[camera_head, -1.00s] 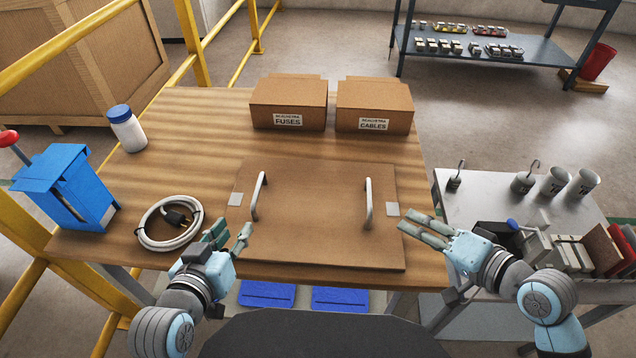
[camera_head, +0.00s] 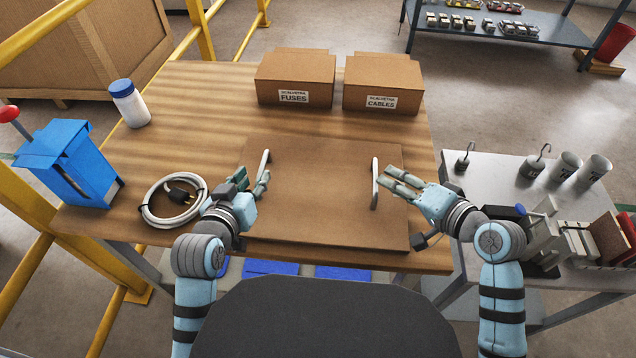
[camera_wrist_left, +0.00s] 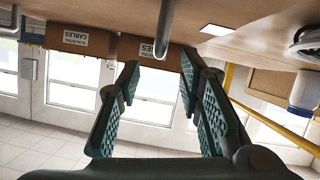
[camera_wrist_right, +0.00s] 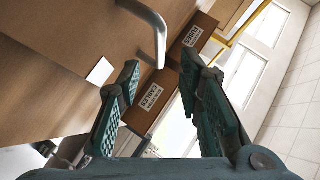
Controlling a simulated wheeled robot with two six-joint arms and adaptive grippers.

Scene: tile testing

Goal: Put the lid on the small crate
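A flat brown wooden panel with two pale upright handles, apparently the lid (camera_head: 318,215), lies on the wooden table. Its left handle (camera_head: 265,162) stands just beyond my left gripper (camera_head: 252,177), which is open. In the left wrist view this handle (camera_wrist_left: 165,28) shows ahead, between the spread fingers. Its right handle (camera_head: 375,183) is close beside the fingertips of my right gripper (camera_head: 388,178), also open. In the right wrist view that handle (camera_wrist_right: 158,32) is ahead of the fingers, not between the pads. I cannot make out a separate small crate.
Cardboard boxes marked FUSES (camera_head: 294,82) and CABLES (camera_head: 382,86) stand at the table's back. A coiled white cable (camera_head: 174,201), a white bottle (camera_head: 130,103) and a blue device (camera_head: 70,165) are at left. A grey side table (camera_head: 500,165) stands at right.

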